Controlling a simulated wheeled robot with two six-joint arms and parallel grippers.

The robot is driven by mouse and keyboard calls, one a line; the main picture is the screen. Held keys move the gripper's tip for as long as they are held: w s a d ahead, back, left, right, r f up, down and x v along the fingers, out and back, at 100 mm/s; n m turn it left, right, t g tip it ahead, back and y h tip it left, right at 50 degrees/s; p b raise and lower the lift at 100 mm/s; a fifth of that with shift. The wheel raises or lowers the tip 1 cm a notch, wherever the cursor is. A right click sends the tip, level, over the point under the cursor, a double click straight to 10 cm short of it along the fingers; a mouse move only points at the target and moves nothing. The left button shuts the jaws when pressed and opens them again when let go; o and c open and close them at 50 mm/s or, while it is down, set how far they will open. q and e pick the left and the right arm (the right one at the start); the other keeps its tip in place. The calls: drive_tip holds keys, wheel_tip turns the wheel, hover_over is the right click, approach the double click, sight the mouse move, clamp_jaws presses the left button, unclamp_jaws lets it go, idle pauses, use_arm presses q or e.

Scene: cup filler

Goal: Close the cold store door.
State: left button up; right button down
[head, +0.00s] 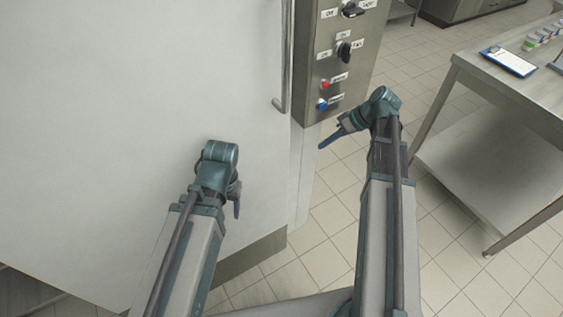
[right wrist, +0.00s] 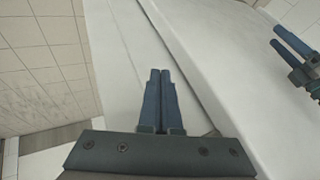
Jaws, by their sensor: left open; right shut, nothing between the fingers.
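The cold store door (head: 130,120) is a large white panel filling the left of the head view, with a vertical metal bar handle (head: 288,60) near its right edge. That edge lies close beside a white frame strip (head: 302,175); I cannot tell whether a small gap remains. My left gripper (head: 237,205) is open and empty, in front of the door's lower right part. My right gripper (head: 322,144) is shut and empty, right of the door edge and below the control panel. In the right wrist view its fingers (right wrist: 160,100) are together before a white surface.
A steel control panel (head: 335,60) with labelled knobs and red and blue buttons stands right of the handle. A steel table (head: 480,75) with a clipboard (head: 508,61) and several small cups (head: 540,37) is at the right. Tiled floor between is clear.

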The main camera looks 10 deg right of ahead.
drive_tip(key=a+f+b, duration=0.8)
drive_tip(key=a, duration=0.1)
drive_tip(key=shift+w+a, duration=0.25)
drive_tip(key=shift+w, duration=0.05)
idle(0.5)
